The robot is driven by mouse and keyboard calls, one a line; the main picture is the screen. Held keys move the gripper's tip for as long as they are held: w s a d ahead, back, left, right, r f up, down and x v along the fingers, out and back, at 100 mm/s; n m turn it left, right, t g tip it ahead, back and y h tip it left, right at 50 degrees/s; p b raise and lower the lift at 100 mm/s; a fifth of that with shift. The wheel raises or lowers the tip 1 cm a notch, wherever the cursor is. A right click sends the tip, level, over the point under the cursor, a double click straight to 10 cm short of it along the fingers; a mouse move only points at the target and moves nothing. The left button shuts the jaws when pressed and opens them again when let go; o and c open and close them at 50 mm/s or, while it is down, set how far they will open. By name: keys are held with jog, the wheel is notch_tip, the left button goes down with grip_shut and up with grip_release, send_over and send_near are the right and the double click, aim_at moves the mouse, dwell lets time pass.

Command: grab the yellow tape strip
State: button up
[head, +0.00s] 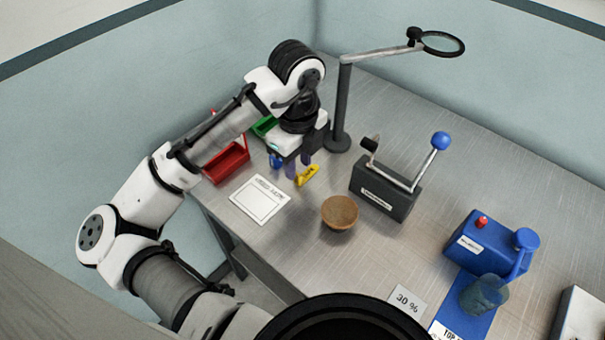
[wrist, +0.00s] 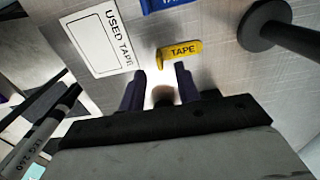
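The yellow tape strip (head: 308,175), lettered "TAPE", lies on the metal table. In the head view it is just right of and below my gripper (head: 298,168). In the wrist view the strip (wrist: 184,50) is ahead of the dark fingertips of my gripper (wrist: 160,80), mostly toward the right finger. Its left end lines up with the gap between the fingers. The fingers are apart with nothing between them. I cannot tell how high the fingertips are above the table.
A white "USED TAPE" card (wrist: 103,40) lies to the left. A blue lettered piece (wrist: 165,4) is beyond the strip. The lamp stand (head: 340,140) rises close to the right. Red (head: 228,162) and green (head: 264,126) bins, a brown bowl (head: 340,213) and a dark lever box (head: 383,190) surround the area.

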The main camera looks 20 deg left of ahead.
aim_at(298, 174)
jog(key=shift+a+f+p, duration=0.1)
jog(key=shift+f+p, duration=0.2)
jog(key=shift+f, duration=1.8)
grip_shut()
